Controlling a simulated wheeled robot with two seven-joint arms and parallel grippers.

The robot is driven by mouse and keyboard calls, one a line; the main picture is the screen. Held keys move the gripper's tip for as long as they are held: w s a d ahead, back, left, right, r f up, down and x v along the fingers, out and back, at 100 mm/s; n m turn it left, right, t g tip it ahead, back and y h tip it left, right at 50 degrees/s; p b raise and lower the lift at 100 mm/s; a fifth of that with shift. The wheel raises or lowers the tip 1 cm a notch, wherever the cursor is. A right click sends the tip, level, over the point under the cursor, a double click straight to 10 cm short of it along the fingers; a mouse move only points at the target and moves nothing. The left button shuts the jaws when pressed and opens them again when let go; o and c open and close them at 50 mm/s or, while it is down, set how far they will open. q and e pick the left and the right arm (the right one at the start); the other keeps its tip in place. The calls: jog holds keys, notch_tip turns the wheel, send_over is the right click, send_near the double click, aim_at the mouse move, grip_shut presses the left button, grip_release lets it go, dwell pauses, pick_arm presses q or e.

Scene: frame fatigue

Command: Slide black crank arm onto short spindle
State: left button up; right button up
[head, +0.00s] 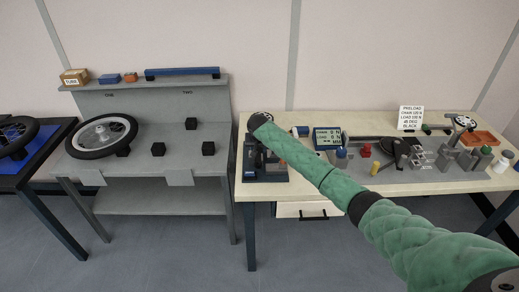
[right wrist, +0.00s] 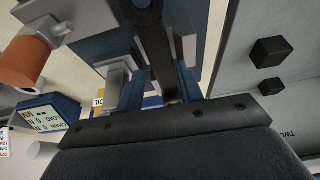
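A black bar with a round eye at one end, which looks like the crank arm (right wrist: 156,55), runs through the middle of the right wrist view. Its lower end goes behind the dark plate of my right gripper (right wrist: 160,88). Whether the fingers touch it is unclear. In the head view my right gripper (head: 260,123) is over the blue fixture (head: 268,175) at the left end of the wooden bench. The fixture also shows in the right wrist view (right wrist: 90,45). I cannot make out the short spindle. My left gripper is out of view.
The wooden bench (head: 315,210) holds a blue display box (head: 327,138), a yellow part (head: 374,169), a note card (head: 410,117) and an orange tray (head: 478,138). A grey stand (head: 215,165) at left carries a wheel (head: 100,134) and black blocks (head: 208,149). A gap separates stand and bench.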

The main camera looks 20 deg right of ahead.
jog(key=shift+s+a+f, duration=0.1)
jog(key=shift+a, duration=0.35)
jog(key=shift+a+r+b, duration=0.1)
jog(key=shift+r+b, duration=0.15)
jog(key=shift+b, duration=0.05)
jog(key=b+v, duration=0.1)
jog(key=v, duration=0.2)
jog(key=b+v, duration=0.1)
jog(key=v, duration=0.1)
jog(key=shift+r, duration=0.3)
jog(key=shift+s+d+r, duration=0.25)
jog(key=shift+d+r, duration=0.15)
jog(key=shift+r, duration=0.15)
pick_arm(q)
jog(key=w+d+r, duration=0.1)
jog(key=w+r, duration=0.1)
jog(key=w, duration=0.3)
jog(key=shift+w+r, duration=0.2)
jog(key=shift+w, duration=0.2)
pick_arm(e)
jog(key=shift+s+r, duration=0.1)
jog(key=shift+r, duration=0.2)
jog(key=shift+f, duration=0.1)
